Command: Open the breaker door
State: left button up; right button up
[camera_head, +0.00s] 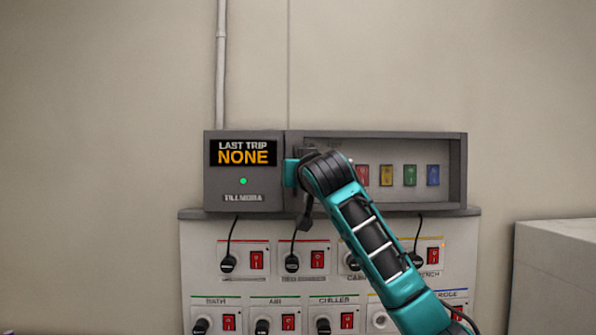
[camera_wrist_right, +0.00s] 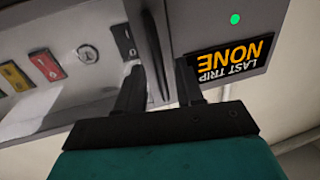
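The grey breaker box (camera_head: 243,187) is on the wall. Its right part is a framed recess with several coloured breakers behind what looks like a clear breaker door (camera_head: 405,152). The door looks flush with the box, but its exact angle is hard to tell. My right wrist covers the door's left edge in the head view. In the right wrist view, my right gripper (camera_wrist_right: 160,70) has its fingers apart on either side of a thin dark upright bar (camera_wrist_right: 154,52), apparently the door's handle or edge. Gaps show on both sides. My left gripper is not in view.
A "LAST TRIP NONE" display (camera_head: 243,153) with a green light (camera_head: 243,181) is left of the recess. Below is a white panel (camera_head: 200,250) with red switches, plugs and hanging cables. A pale cabinet (camera_head: 555,265) stands at the right. The wall beside the box is clear.

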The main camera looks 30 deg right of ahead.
grip_shut()
dwell(1.4)
